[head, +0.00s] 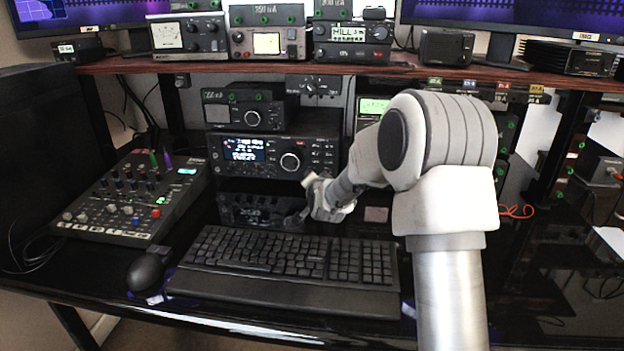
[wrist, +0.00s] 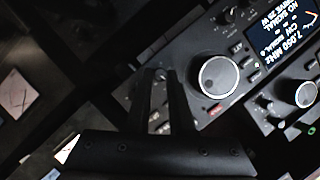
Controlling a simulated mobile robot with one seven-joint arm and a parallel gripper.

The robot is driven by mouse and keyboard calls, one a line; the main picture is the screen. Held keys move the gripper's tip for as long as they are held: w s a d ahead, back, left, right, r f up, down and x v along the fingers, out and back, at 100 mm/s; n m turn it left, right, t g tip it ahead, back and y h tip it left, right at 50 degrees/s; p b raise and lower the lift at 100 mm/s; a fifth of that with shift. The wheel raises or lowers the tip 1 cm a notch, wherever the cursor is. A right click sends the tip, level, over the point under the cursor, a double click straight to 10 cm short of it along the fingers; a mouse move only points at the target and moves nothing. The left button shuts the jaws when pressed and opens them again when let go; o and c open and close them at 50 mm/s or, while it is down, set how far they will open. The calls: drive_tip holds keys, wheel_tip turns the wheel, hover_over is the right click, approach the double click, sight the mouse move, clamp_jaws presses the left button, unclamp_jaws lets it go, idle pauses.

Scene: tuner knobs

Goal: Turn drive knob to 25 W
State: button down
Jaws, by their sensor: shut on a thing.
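The black radio (head: 268,152) stands under the shelf, with a lit display (head: 244,149) and a large silver-rimmed dial (head: 290,162). In the wrist view the radio's display (wrist: 283,38) shows tilted white text. It includes a 7.050 MHz line and a drive line in W, whose number I cannot read surely. The large dial (wrist: 219,80) is right of my gripper (wrist: 159,78). My gripper's two dark fingers are shut on a small knob at the panel's end, mostly hidden between them. I take it as the drive knob; its label is not readable.
A keyboard (head: 285,262) lies in front of the radio, with a mouse (head: 145,272) and mixer (head: 130,200) to the left. A smaller unit (head: 248,107) sits on the radio. The shelf edge (head: 240,67) runs above.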

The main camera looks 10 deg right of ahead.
idle(0.3)
drive_tip(key=c, duration=0.8)
unclamp_jaws()
drive_tip(key=p+v, duration=0.4)
drive_tip(key=v, duration=1.3)
drive_tip(key=shift+s+d, duration=0.1)
drive_tip(key=shift+s, duration=0.15)
